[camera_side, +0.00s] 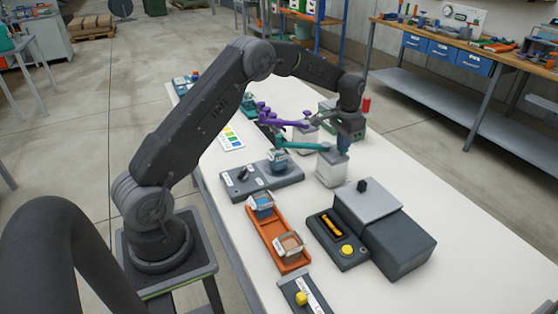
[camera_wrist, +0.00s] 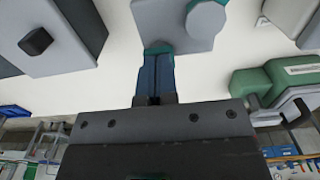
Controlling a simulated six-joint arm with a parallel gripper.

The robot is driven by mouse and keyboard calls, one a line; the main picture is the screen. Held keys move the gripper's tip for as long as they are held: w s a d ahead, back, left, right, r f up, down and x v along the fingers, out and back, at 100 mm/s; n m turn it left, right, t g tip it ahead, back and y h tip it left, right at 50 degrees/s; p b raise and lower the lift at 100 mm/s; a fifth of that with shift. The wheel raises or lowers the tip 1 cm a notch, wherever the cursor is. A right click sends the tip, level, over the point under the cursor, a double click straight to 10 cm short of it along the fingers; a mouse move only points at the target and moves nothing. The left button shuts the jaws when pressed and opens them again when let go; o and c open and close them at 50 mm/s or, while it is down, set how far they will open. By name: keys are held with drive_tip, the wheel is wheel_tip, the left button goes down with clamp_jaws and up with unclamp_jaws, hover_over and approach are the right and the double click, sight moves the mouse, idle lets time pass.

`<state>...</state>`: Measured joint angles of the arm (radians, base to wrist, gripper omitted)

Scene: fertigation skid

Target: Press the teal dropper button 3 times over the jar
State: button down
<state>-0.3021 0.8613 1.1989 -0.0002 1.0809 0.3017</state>
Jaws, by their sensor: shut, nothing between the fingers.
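The teal dropper (camera_side: 302,147) has a pale box-shaped body (camera_side: 331,170) and a teal arm reaching left over a small jar (camera_side: 278,163) on a dark grey base (camera_side: 262,183). My gripper (camera_side: 343,151) is shut and empty, pointing down at the top of the pale body. In the wrist view my fingertips (camera_wrist: 157,52) meet a teal patch (camera_wrist: 160,46) at the edge of the grey body (camera_wrist: 172,22). This patch looks like the teal button, mostly hidden by the fingers. I cannot tell whether it is pressed down.
A purple dropper arm (camera_side: 284,121) stands just behind the teal one. A dark box with a grey lid (camera_side: 370,203) and a black panel with a yellow button (camera_side: 347,250) are in front. An orange tray (camera_side: 265,234) holds two containers. The right table edge is clear.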

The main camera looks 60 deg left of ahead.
drive_tip(key=shift+r, duration=1.55)
drive_tip(key=shift+f, duration=0.1)
drive_tip(key=shift+f, duration=1.7)
drive_tip(key=shift+r, duration=1.8)
drive_tip(key=shift+f, duration=0.1)
